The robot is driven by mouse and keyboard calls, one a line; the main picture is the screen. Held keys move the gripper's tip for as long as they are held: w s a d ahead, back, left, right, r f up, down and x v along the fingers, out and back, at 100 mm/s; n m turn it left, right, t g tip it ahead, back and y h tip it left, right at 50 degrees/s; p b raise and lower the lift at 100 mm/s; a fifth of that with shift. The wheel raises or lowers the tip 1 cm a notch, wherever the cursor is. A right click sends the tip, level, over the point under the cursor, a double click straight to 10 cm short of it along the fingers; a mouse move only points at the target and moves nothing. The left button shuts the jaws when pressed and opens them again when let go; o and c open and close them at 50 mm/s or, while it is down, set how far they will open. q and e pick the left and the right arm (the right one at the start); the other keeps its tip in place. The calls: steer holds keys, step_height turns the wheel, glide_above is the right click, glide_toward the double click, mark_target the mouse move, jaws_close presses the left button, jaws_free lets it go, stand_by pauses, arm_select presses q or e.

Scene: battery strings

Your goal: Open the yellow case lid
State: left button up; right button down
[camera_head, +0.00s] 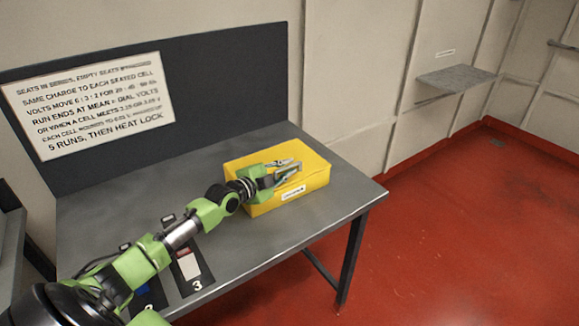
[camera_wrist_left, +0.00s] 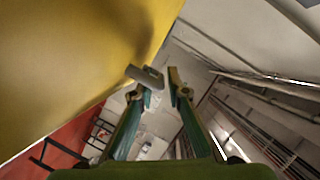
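The yellow case (camera_head: 312,162) stands on the grey table, with a small white label (camera_head: 293,193) on its near side. Its top looks flat and closed, but my left gripper covers part of it. My left gripper (camera_head: 293,169) is over the case top, pointing right. My right gripper is not in view.
The grey table (camera_head: 340,190) is clear right of the case. A dark mat marked 3 (camera_head: 197,280) lies at the front, partly behind my left arm. A dark back panel (camera_head: 215,90) carries a white sign (camera_head: 90,105). A small wall shelf (camera_head: 455,78) is at the right.

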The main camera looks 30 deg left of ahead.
arm_select(q)
steer(key=shift+w+d+f, duration=0.1)
steer(key=shift+w, duration=0.6)
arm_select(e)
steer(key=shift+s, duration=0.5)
arm_select(q)
jaws_close()
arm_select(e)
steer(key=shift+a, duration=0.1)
